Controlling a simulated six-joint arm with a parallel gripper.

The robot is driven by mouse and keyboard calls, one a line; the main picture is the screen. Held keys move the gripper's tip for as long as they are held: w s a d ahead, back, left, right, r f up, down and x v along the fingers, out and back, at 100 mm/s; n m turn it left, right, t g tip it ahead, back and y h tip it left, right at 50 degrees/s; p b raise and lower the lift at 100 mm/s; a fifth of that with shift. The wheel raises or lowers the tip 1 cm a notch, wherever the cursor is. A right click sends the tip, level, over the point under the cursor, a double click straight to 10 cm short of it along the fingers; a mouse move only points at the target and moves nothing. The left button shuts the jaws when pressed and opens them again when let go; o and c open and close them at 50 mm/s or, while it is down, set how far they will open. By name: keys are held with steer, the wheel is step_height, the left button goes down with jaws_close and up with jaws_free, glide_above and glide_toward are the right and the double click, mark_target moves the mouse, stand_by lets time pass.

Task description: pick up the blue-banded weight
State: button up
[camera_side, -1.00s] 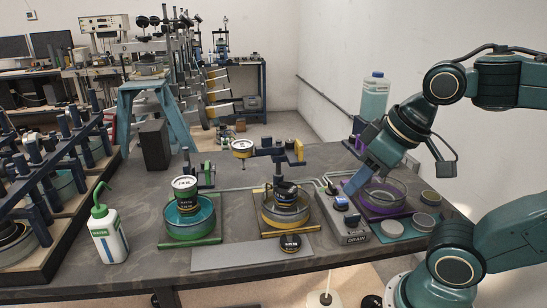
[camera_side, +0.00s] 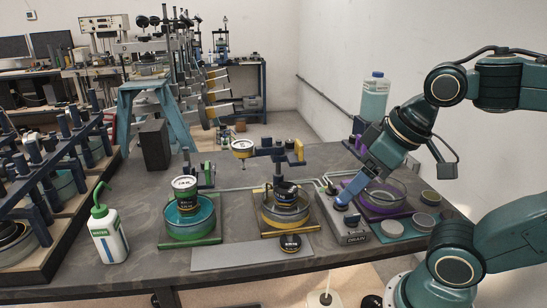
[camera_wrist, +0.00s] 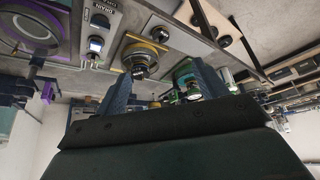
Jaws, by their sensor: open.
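My gripper (camera_side: 348,192) has blue fingers and hangs open over the drain box, right of the yellow-based dish. In the wrist view its two fingers (camera_wrist: 162,92) stand apart with nothing between them. A dark weight stack (camera_side: 285,193) stands in the yellow-based dish (camera_side: 268,222); it also shows in the wrist view (camera_wrist: 140,66). Another dark weight (camera_side: 290,243) lies on the grey plate in front and also shows in the wrist view (camera_wrist: 160,34). A dark weight with a yellowish band (camera_side: 186,201) stands in the teal dish. I cannot make out a blue band clearly on any weight.
The drain box (camera_side: 352,228) with knobs is under my gripper. A purple-ringed dish (camera_side: 382,205) and several round lids (camera_side: 424,222) are to the right. A dial-gauge arm (camera_side: 268,150) overhangs the yellow-based dish. A green-capped bottle (camera_side: 106,235) stands left. The grey plate (camera_side: 225,256) is mostly clear.

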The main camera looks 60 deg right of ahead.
steer(key=shift+o, duration=0.4)
steer(key=shift+w+r, duration=0.1)
steer(key=n+g, duration=0.6)
steer(key=n, duration=0.6)
glide_above(287, 183)
steer(key=s+a, duration=0.1)
steer(key=shift+a+f, duration=0.2)
steer(key=shift+f, duration=4.2)
steer(key=shift+a+f, duration=0.1)
steer(key=shift+f, duration=2.5)
